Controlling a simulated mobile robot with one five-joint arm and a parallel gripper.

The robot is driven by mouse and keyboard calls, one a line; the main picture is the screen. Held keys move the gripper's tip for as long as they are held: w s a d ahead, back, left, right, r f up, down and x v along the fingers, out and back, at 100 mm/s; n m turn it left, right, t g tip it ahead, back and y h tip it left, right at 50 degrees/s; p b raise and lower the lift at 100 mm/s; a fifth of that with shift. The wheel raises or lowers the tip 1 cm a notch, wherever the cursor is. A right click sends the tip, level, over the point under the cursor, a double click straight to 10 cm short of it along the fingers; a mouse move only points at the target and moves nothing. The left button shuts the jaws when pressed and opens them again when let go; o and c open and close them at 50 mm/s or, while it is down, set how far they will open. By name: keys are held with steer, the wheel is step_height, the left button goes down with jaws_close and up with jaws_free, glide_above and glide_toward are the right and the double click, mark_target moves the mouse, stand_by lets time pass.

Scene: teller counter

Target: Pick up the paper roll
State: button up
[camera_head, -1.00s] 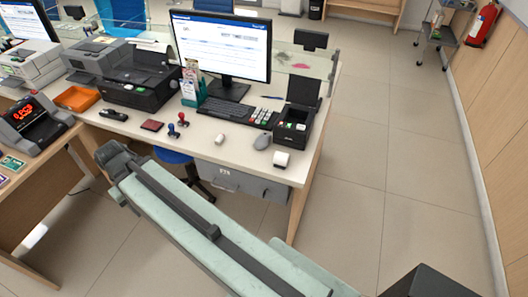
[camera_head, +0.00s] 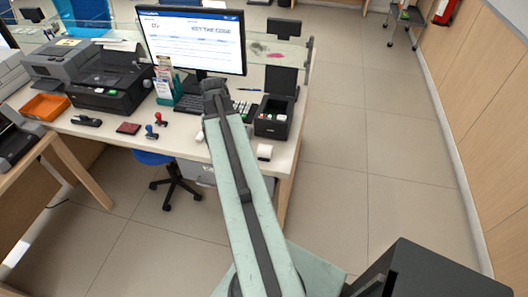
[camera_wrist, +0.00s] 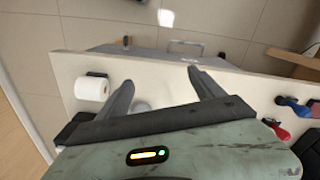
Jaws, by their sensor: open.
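The paper roll (camera_head: 264,152), small and white, stands at the front right edge of the counter (camera_head: 287,150). In the wrist view the paper roll (camera_wrist: 92,88) lies left of my gripper (camera_wrist: 160,80), outside the left finger and apart from it. My gripper is open over the counter, with its fingers spread towards the front edge. A pale rounded thing (camera_wrist: 141,106) shows partly between the fingers, close to the left one; I cannot tell what it is. In the head view my arm hides my gripper.
A black receipt printer (camera_head: 273,117) stands just behind the roll. A small white object (camera_head: 200,137) sits left of my arm, with stamps (camera_head: 158,119) and a red pad (camera_head: 128,128) further left. A monitor (camera_head: 195,40) stands behind. Floor right of the counter is clear.

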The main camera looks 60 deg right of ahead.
mark_target(265, 146)
steer(key=s+d+m, duration=0.1)
steer(key=s+d, duration=0.3)
steer(key=s+d+m, duration=0.1)
steer(key=s+d, duration=0.2)
steer(key=d, duration=0.1)
steer(key=s+d+m, duration=0.2)
steer(key=s+d, duration=0.2)
steer(key=shift+s, duration=0.3)
steer(key=f+b, duration=0.8)
steer(key=shift+s, duration=0.2)
steer(key=shift+r, duration=0.15)
steer(key=c, duration=1.5)
step_height(265, 146, up, 10)
steer(key=p, duration=1)
steer(key=shift+r+p, duration=0.2)
steer(key=shift+p, duration=0.1)
steer(key=shift+f, duration=0.1)
steer(key=shift+f, duration=0.1)
